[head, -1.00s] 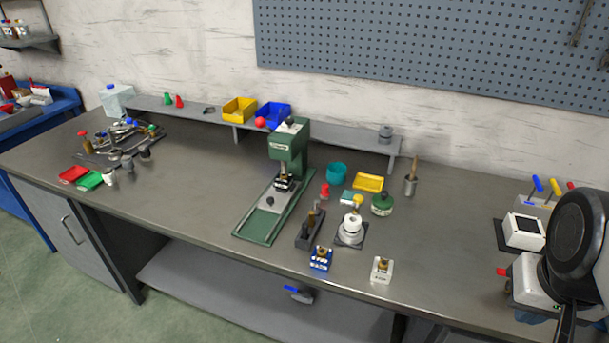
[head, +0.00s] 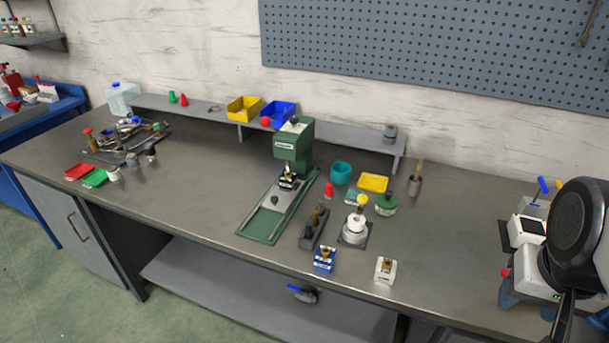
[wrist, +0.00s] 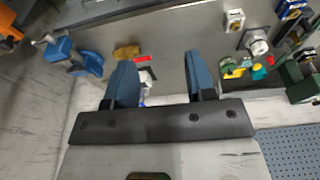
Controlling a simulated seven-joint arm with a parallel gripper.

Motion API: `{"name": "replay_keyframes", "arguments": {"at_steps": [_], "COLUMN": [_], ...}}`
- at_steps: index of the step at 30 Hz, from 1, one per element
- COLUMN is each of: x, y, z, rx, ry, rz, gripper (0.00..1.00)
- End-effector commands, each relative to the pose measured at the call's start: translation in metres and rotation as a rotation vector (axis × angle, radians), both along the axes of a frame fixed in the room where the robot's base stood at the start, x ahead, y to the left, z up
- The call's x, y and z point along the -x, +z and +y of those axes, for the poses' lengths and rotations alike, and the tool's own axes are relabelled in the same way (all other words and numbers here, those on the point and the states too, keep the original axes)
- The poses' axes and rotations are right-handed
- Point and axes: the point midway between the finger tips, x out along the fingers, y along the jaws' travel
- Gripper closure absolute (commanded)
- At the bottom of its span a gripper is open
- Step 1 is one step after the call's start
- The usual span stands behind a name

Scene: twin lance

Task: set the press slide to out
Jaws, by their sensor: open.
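The green press (head: 292,145) stands mid-bench in the head view, with its base and rails (head: 262,222) running toward the front edge. The slide (head: 280,196) appears to sit at the rear of the rails, close under the press head, with the front of the base bare. Its exact position is hard to tell at this size. Part of the press also shows at the right edge of the wrist view (wrist: 301,82). My gripper (wrist: 157,60) has two blue fingers spread apart with nothing held between them. It is far to the right of the press, over the bench's right end.
Right of the press are a dark block with upright pegs (head: 314,228), a white dial fixture (head: 355,230), a blue block (head: 323,260) and a white block (head: 385,270). A white screened device (head: 525,230) stands far right.

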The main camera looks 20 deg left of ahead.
Motion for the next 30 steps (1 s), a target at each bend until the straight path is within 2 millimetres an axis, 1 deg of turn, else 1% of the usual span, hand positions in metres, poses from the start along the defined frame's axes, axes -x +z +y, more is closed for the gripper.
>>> {"name": "replay_keyframes", "arguments": {"at_steps": [7,14,23,30], "x": [-0.039,-0.085,-0.142,-0.186], "y": [0.009,0.017,0.020,0.015], "z": [0.020,0.048,0.095,0.140], "rx": [-0.023,-0.047,-0.073,-0.089], "ry": [-0.047,-0.112,-0.197,-0.265], "rz": [0.019,0.042,0.072,0.096], "gripper": [0.47,0.47,0.47,0.47]}}
